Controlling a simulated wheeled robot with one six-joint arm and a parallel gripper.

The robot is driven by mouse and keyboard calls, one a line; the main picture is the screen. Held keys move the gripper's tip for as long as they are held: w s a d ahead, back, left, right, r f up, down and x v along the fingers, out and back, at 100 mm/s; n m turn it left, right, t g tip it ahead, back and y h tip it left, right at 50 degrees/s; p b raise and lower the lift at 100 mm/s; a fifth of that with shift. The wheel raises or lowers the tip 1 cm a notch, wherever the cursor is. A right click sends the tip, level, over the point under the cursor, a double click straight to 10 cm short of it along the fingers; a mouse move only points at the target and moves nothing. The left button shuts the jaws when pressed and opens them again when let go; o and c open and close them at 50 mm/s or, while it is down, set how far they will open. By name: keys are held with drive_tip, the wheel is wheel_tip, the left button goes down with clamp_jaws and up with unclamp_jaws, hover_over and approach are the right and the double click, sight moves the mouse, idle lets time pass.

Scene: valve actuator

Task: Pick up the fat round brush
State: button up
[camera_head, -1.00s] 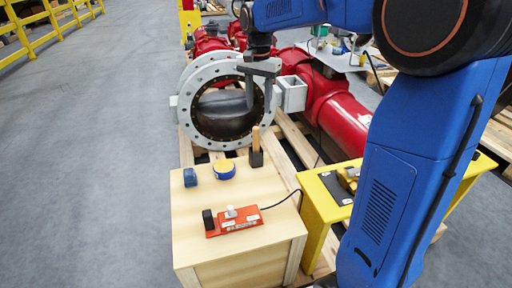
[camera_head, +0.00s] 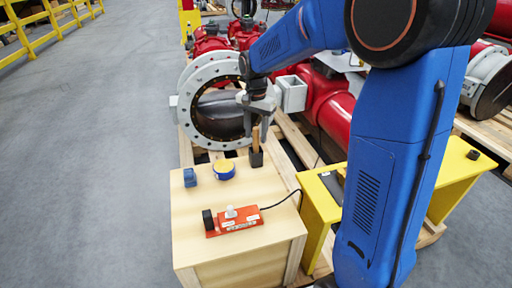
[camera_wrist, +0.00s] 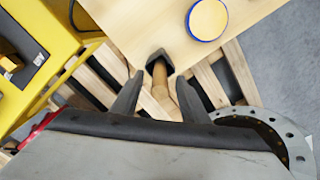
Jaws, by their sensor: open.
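In the wrist view the brush (camera_wrist: 159,73) shows end-on, the handle pointing towards the camera. My gripper (camera_head: 257,136) is over the box corner, pointing down at the handle. In the wrist view my gripper (camera_wrist: 158,78) is open, with one finger on each side of the handle and gaps visible between. The gripper partly hides the upper handle in the head view.
A grey valve flange (camera_head: 190,120) stands close behind. A yellow stand (camera_head: 318,220) is at the right.

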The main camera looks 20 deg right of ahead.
drive_tip(key=shift+f, duration=0.6)
clamp_jaws()
